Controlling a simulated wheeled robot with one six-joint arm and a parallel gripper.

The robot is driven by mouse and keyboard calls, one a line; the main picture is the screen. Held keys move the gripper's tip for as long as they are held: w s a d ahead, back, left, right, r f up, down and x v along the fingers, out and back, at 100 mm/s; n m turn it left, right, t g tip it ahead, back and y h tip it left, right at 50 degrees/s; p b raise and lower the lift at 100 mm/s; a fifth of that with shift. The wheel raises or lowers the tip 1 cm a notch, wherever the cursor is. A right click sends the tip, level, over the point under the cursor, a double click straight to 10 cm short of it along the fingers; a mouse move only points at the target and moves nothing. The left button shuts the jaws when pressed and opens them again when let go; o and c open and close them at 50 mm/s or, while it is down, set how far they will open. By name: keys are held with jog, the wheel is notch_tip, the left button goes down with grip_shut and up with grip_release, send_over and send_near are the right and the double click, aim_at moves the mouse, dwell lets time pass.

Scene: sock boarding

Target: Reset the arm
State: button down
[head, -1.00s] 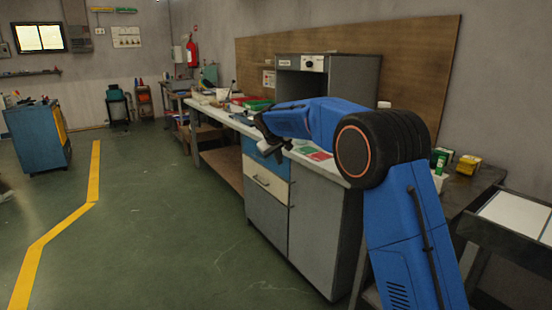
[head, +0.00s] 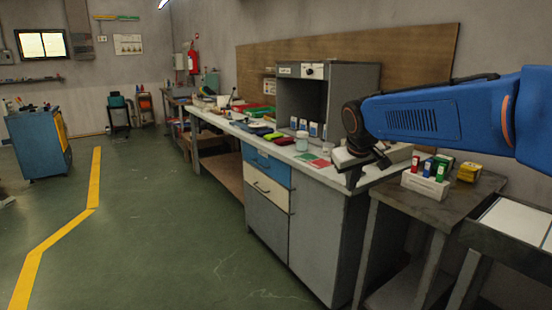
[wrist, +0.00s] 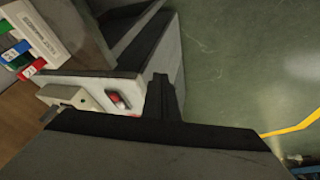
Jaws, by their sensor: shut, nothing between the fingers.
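My gripper (head: 360,170) hangs fingers down from my blue arm, at the right end of the white-topped workbench (head: 345,178). It is shut with nothing in it. From this angle I cannot tell whether its tips touch anything below. In the wrist view my gripper (wrist: 162,98) shows as dark fingers close together at the middle, with the floor beyond on the right.
A white holder (head: 425,184) with red, blue and green items stands on a lower dark table (head: 455,208) at right.

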jog(key=s+d+f+m, duration=0.1)
jog(key=s+f, duration=0.3)
jog(key=s, duration=0.7)
jog(key=s+d+f+m, duration=0.1)
jog(key=s+d+f, duration=0.2)
jog(key=s, duration=0.9)
jog(key=s+d+f+m+y, duration=0.1)
jog(key=s+d+f, duration=0.2)
jog(key=s+f, duration=0.3)
jog(key=s, duration=0.5)
jog(key=shift+s+f+g, duration=0.2)
jog(key=shift+f+g, duration=0.05)
jog(key=shift+g, duration=0.15)
